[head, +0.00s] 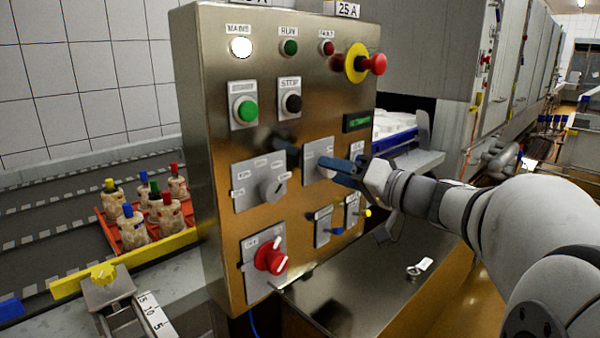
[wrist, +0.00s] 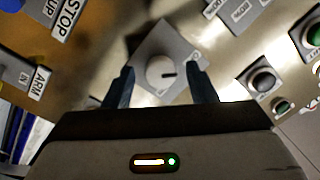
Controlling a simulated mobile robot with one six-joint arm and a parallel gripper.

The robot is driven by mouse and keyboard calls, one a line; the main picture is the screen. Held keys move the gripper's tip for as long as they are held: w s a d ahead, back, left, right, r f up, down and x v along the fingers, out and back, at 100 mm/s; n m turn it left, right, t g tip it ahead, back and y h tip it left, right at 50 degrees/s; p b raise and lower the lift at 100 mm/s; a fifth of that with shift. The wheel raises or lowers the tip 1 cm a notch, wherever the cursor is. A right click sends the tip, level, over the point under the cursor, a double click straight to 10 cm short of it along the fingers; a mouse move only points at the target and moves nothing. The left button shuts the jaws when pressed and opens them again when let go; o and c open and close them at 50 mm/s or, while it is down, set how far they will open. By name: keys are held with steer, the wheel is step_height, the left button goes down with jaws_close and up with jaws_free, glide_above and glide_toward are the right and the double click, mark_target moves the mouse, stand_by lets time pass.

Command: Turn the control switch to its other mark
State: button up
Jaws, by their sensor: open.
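The control switch shows in the wrist view as a pale round knob (wrist: 160,72) with a dark pointer line towards the right, on a square grey plate (wrist: 150,48). In the head view its plate (head: 313,151) is on the steel panel front, and the knob is mostly hidden by my gripper. My gripper (head: 336,170) is open, its blue fingers pointing at the panel. In the wrist view the fingertips (wrist: 161,80) stand left and right of the knob with gaps; I cannot tell whether they reach its depth. The small plate marks are too blurred to read.
The steel control box (head: 215,75) also has a grey multi-mark selector (head: 272,188), a red rotary switch (head: 270,258), a green button (head: 246,111), a black button (head: 292,103) and a red emergency knob (head: 374,64). A red tray of capped moulds (head: 132,232) is at left.

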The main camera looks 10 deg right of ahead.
steer(key=shift+w+a, duration=0.2)
steer(key=shift+c, duration=0.4)
steer(key=c, duration=0.9)
steer(key=shift+o, duration=0.2)
